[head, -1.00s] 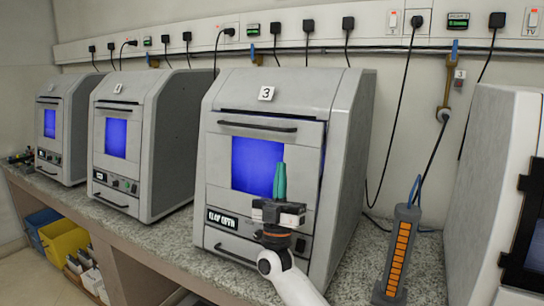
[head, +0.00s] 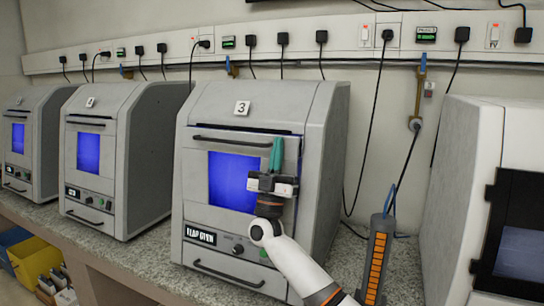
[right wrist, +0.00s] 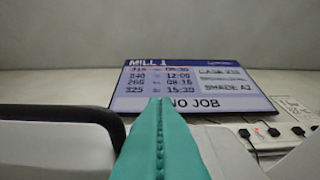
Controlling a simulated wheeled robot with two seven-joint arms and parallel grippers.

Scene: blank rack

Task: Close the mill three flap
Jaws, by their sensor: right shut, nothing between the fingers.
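Mill three (head: 320,150) is the grey box with the label 3 (head: 242,108) in the middle of the head view. Its front flap (head: 195,165) has a blue window and a black bar handle (head: 235,142) along its top. A dark gap shows above the flap, and the small display (head: 201,235) seems to read FLAP OPEN. My right gripper (head: 277,143) has teal fingers pointing up, shut and empty, by the right end of the handle; contact cannot be told. In the right wrist view the shut fingers (right wrist: 160,105) stand beside a dark bar (right wrist: 75,112). My left gripper is not in view.
Two similar mills (head: 150,150) stand to the left. An orange-and-grey upright unit (head: 377,262) stands on the counter to the right, before a white machine (head: 455,180). Cables hang from the wall sockets. A screen reading MILL 1 (right wrist: 195,85) shows in the right wrist view.

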